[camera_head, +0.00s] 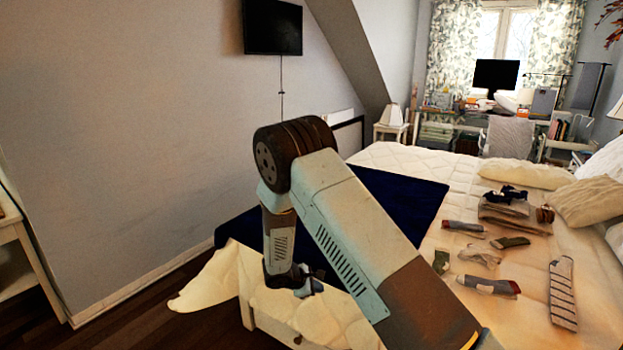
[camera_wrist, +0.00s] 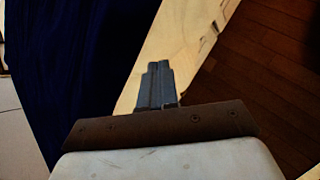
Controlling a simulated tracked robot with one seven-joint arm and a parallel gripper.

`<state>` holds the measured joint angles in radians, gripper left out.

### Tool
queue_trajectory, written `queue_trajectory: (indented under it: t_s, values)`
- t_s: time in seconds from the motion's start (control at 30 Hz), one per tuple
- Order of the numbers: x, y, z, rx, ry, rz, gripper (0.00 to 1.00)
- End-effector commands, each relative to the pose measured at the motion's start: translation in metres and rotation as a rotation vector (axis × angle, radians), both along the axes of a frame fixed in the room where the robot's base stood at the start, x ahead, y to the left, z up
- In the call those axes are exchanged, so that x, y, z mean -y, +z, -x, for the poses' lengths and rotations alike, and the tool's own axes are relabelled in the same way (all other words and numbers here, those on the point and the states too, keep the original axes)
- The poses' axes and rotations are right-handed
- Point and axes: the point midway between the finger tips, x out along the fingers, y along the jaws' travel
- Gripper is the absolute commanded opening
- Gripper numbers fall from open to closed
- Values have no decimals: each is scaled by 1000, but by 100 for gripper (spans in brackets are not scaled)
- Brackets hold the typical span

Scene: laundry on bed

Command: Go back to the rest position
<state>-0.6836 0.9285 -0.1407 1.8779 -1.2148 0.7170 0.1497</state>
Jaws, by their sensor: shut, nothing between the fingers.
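My gripper (camera_wrist: 158,84) shows in the wrist view with its two grey fingers pressed together and nothing between them. It is over the edge of the bed, with a dark blue cloth (camera_wrist: 70,70) to the left and cream bedding (camera_wrist: 185,40) under and beside it. The dark blue cloth (camera_head: 405,200) lies spread on the bed behind the arm.
Several folded and rolled garments (camera_head: 488,285) lie on the bed (camera_head: 535,270) at right, near the pillows (camera_head: 590,198). Cream bedding (camera_head: 210,285) hangs over the near corner. Wood floor (camera_wrist: 265,70) is free beside the bed. A wall (camera_head: 120,130) stands at left, a desk (camera_head: 460,117) far back.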

Motion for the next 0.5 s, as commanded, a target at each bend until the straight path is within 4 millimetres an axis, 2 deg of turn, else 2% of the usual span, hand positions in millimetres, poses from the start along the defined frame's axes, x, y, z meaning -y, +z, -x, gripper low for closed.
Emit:
queue_trajectory:
  t_s: [0.03, 0.1, 0.3, 0.5]
  values:
    - [7, 20, -2, 15, -37, -24, 0]
    - [18, 45, -2, 31, -89, -52, 0]
    - [48, 111, 4, 76, -234, -138, 0]
    - [79, 173, 18, 118, -372, -227, 0]
